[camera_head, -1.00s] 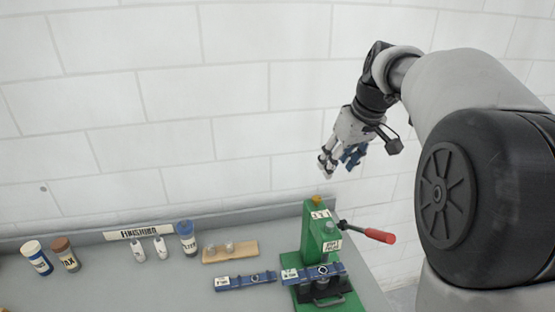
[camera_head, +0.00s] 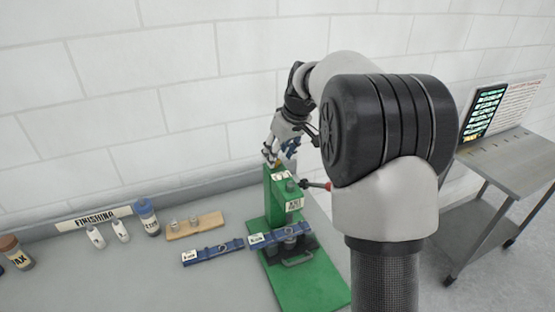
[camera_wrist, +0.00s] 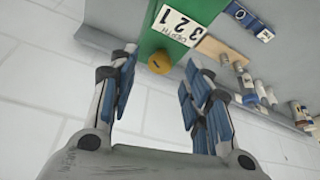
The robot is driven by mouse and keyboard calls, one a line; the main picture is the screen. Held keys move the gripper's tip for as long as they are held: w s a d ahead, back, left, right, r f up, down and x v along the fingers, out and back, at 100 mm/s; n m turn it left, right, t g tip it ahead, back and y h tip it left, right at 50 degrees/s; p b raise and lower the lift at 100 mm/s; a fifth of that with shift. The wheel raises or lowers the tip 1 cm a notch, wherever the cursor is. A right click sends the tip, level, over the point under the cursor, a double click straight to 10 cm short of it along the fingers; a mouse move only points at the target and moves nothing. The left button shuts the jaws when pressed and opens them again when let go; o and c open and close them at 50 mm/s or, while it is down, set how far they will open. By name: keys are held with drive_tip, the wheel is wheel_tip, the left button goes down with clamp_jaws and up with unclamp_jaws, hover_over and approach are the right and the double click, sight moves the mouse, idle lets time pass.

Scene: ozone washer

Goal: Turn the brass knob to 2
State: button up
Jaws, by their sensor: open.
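The brass knob (camera_wrist: 160,62) is a small round yellow knob on top of the green press (camera_head: 284,205). A white depth plate (camera_wrist: 180,25) with 3, 2 and 1 is beside it. A small dark mark shows on the knob, but I cannot tell which number it faces. My gripper (camera_head: 272,157) is just above the top of the press. In the wrist view, its blue-padded fingers (camera_wrist: 158,72) are spread apart, with the knob between and just beyond the tips. I cannot tell whether they touch it.
The press has a red-tipped lever (camera_head: 327,186) on its right. A blue strap (camera_head: 270,239) lies across its base, and another strap (camera_head: 213,252) lies to the left. A wooden block (camera_head: 195,228) and a blue-capped bottle (camera_head: 147,217) stand further left. A metal cart (camera_head: 510,160) is at right.

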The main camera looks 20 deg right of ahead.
drive_tip(key=shift+x, duration=0.95)
clamp_jaws()
